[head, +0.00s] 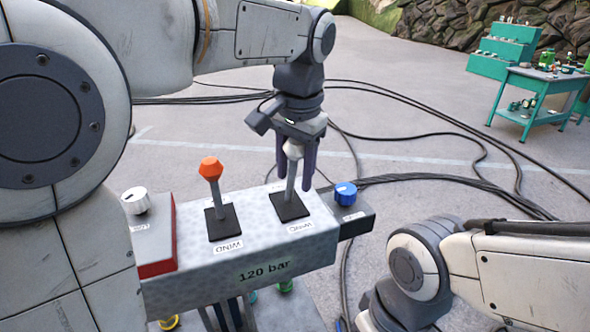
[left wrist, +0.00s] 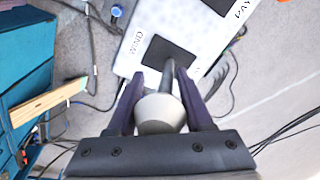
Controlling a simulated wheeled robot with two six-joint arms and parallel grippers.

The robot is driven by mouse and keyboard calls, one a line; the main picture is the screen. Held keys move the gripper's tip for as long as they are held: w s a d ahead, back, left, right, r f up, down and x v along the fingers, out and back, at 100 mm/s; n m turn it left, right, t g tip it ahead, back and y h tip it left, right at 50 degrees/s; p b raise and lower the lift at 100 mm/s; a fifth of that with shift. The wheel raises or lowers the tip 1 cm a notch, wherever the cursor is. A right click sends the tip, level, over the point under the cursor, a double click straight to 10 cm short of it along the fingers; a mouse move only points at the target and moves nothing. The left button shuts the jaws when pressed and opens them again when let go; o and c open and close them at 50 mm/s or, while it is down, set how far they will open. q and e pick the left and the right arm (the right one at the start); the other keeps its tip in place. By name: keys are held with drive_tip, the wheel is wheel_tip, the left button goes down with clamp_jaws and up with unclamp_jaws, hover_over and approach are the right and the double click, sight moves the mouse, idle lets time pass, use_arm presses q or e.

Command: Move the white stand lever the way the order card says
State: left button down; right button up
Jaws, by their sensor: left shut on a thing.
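The white stand lever (head: 291,176) has a pale knob on a grey shaft and rises from a black plate on the right part of the grey control box. My left gripper (head: 295,165) comes down from above, with its dark fingers on either side of the lever, shut on it. In the left wrist view the pale knob (left wrist: 160,114) sits between the two fingers, and the shaft runs on towards the black slot plate. No order card is readable in these views. My right gripper is out of view; only its arm shows at the lower right.
An orange-knobbed lever (head: 211,170) stands left of the white one on the box (head: 262,246), marked "120 bar". A blue knob (head: 345,193) is at the right, a white knob (head: 135,200) at the left. Cables cross the floor; a teal table (head: 540,82) stands far right.

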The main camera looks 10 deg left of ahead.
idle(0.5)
use_arm(q)
drive_tip(key=shift+c, duration=1.6)
unclamp_jaws()
drive_tip(key=shift+w, duration=0.1)
drive_tip(key=shift+s+d+r+p, duration=0.1)
drive_tip(key=shift+s+r+p, duration=0.1)
drive_tip(key=shift+r+p, duration=0.5)
drive_tip(key=s+d+r+p, duration=0.2)
drive_tip(key=s+r+p, duration=0.1)
drive_tip(key=r+p, duration=0.5)
drive_tip(key=shift+s+d+r, duration=0.15)
drive_tip(key=shift+s+r, duration=0.1)
drive_tip(key=shift+r, duration=0.6)
